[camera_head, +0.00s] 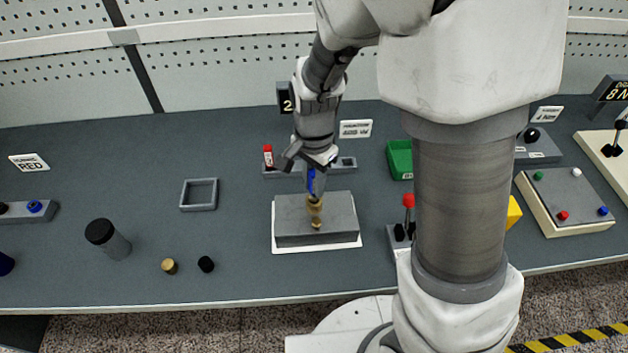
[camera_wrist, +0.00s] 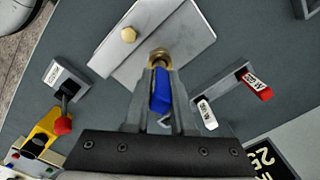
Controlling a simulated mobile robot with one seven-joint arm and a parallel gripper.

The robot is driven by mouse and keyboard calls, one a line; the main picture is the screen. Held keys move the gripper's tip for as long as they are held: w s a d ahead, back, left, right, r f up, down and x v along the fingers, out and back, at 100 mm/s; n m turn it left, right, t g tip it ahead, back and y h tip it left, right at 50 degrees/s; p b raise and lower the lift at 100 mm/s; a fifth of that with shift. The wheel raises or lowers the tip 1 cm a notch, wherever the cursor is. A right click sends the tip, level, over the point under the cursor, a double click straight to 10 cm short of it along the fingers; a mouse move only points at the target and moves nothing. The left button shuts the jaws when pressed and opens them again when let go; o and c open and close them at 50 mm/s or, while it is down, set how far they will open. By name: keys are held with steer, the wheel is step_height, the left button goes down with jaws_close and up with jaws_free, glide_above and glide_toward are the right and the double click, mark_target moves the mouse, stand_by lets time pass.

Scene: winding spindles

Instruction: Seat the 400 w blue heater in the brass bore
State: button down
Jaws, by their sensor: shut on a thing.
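My gripper (camera_head: 311,170) points down and is shut on the blue heater (camera_head: 311,182), which stands roughly upright over the brass bore (camera_head: 315,203). The wrist view shows the blue heater (camera_wrist: 161,94) between the two fingers (camera_wrist: 160,74), its lower end lined up with the brass bore (camera_wrist: 159,54). The fingers partly hide where they meet, so I cannot tell whether the tip is inside the bore. The bore stands on a grey block (camera_head: 290,230) on a white plate, with a small brass knob (camera_head: 316,225) in front of it.
A red-knobbed lever (camera_head: 408,202) stands right of the block. A square grey frame (camera_head: 199,194) and a dark cylinder (camera_head: 108,239) are to the left.

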steer(key=shift+f+b, duration=0.8)
steer(key=shift+f, duration=0.35)
stand_by(1.2)
steer(key=c, duration=0.7)
jaws_free()
step_height(320, 180, up, 18)
steer(key=shift+f+p, duration=0.25)
steer(key=shift+p, duration=0.8)
